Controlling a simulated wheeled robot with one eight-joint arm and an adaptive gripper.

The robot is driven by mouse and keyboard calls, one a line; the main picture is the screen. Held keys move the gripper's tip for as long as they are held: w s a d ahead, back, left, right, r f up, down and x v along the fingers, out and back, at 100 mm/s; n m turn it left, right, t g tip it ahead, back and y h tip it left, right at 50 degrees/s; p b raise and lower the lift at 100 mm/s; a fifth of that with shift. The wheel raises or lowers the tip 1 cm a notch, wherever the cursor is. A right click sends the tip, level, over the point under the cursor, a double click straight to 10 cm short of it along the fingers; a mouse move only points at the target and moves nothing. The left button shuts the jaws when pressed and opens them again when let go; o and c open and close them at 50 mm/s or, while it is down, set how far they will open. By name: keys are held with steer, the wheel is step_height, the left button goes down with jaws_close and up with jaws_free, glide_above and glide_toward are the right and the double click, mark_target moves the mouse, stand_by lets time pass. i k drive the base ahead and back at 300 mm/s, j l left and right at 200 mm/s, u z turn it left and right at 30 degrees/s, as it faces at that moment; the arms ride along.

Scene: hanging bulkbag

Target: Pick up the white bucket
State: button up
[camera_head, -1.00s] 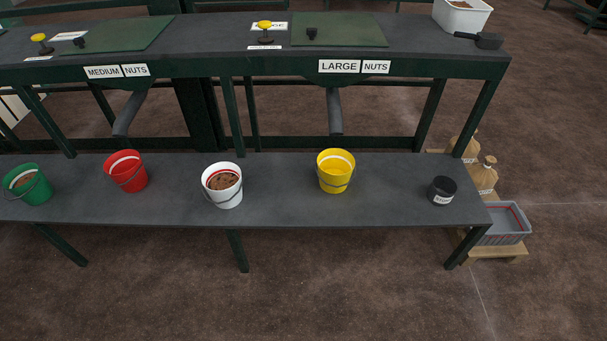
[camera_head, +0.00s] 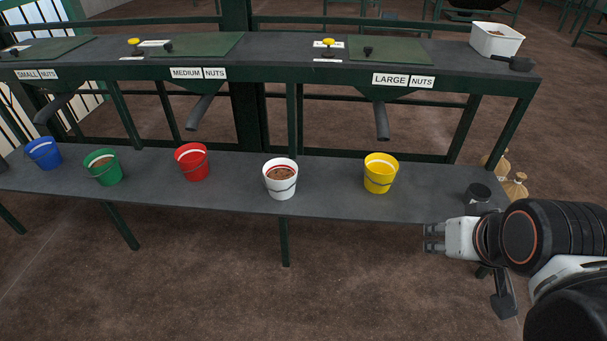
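The white bucket (camera_head: 280,188) stands upright on the lower dark bench, between the red bucket and the yellow bucket. It has a thin handle hanging at its front and brown contents inside with a red line near the inner rim. My gripper (camera_head: 430,238) enters from the right, points left and sits in front of the bench's right part, well to the right of the white bucket and apart from it. Its two fingers show a small gap between them and hold nothing.
The lower bench (camera_head: 330,198) also carries a yellow bucket (camera_head: 380,178), red bucket (camera_head: 193,166), green bucket (camera_head: 103,172), blue bucket (camera_head: 43,155) and a black pot (camera_head: 478,193). Chutes hang from the upper counter (camera_head: 290,53) above. Open brown floor (camera_head: 200,290) lies in front.

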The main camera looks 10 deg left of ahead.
mark_target(279, 175)
steer(key=u, duration=0.75)
steer(key=i+j+z, duration=0.1)
steer(key=i, duration=1.05)
